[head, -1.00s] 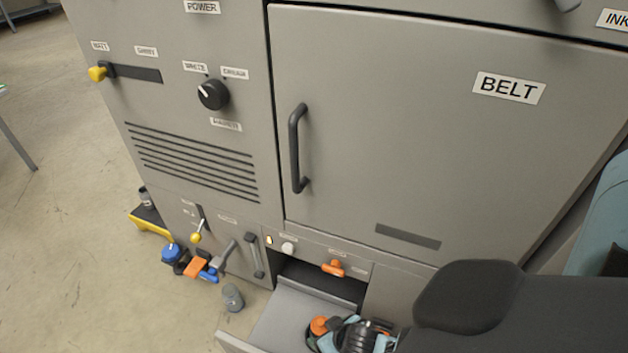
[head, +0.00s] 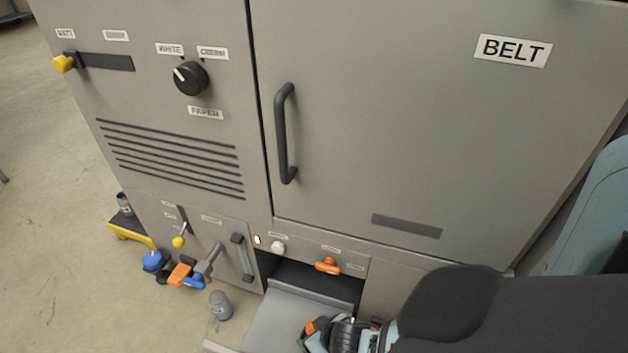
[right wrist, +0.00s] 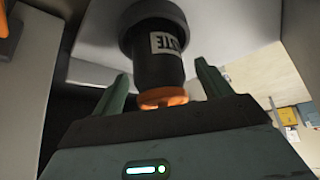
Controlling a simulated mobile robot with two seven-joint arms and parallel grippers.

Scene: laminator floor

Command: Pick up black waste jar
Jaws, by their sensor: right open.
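The black waste jar (right wrist: 152,50) shows in the right wrist view with a white label, partly readable, and an orange end (right wrist: 162,97) towards me. Its far end meets a wider dark grey round part. My right gripper (right wrist: 163,82) is open, with one finger on each side of the jar near the orange end. I cannot tell whether either finger touches it. In the head view my right gripper (head: 318,335) is low over the pulled-out grey drawer, with a bit of orange beside it; the jar is mostly hidden there. My left gripper is not in view.
The grey drawer (head: 268,322) is out below the machine's BELT door (head: 360,130). An orange handle (head: 328,266) sits just above its opening. A grey jar (head: 220,305) stands on the floor to the left, near blue and orange levers (head: 180,274).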

